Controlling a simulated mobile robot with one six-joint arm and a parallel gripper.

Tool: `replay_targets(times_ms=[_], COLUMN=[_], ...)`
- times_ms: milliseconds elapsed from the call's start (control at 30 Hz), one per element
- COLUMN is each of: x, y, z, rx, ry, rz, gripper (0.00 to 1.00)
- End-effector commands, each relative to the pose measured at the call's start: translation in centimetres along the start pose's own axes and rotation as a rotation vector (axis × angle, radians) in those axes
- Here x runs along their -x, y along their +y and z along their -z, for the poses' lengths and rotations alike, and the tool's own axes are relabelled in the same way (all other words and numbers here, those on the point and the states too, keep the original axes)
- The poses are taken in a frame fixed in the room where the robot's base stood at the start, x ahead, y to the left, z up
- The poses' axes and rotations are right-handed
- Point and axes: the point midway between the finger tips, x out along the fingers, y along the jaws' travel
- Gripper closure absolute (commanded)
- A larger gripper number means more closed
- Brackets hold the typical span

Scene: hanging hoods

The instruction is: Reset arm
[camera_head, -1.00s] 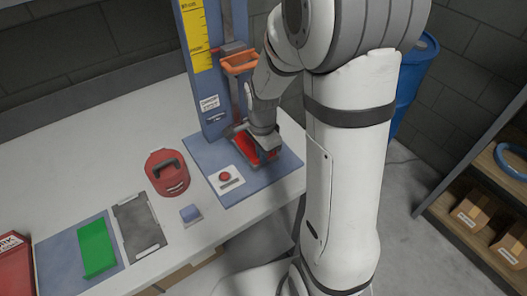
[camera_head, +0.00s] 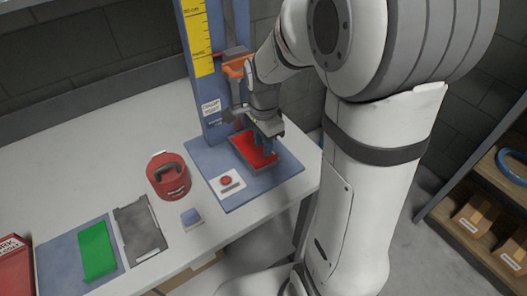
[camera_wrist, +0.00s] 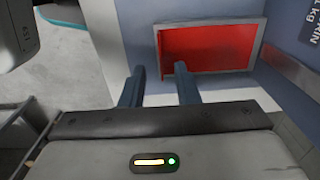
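My gripper (camera_head: 264,146) is just above the red tray (camera_head: 268,161) at the foot of the blue test stand, pointing down. In the wrist view, its two dark fingers (camera_wrist: 160,83) are apart with nothing between them, so it is open and empty. The red tray (camera_wrist: 212,48) shows there beyond the fingertips with a pale rim and looks empty. My arm crosses the right half of the head view and hides part of the background.
The blue stand (camera_head: 207,128) carries a yellow scale (camera_head: 197,40) and an orange part (camera_head: 236,68).

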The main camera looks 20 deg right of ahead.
Motion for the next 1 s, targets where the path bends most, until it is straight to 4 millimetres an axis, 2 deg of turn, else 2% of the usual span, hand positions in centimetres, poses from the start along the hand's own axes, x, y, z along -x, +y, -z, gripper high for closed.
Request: replay_targets(times_ms=[100, 367, 467, 700, 900, 1000], x=[1.1, 1.6, 3.1, 7.0, 8.4, 8.6], y=[0.0, 0.2, 1.5, 7.2, 11.4, 12.7], z=[0.0, -0.1, -0.4, -1.8, -3.0, -3.3], rx=[0.000, 0.013, 0.139, 0.654, 1.036, 1.159], ry=[0.000, 0.001, 0.012, 0.083, 0.162, 0.191], rz=[0.000, 0.003, 0.030, 0.110, 0.144, 0.149], gripper=[0.72, 0.72, 0.72, 0.72, 0.72, 0.72])
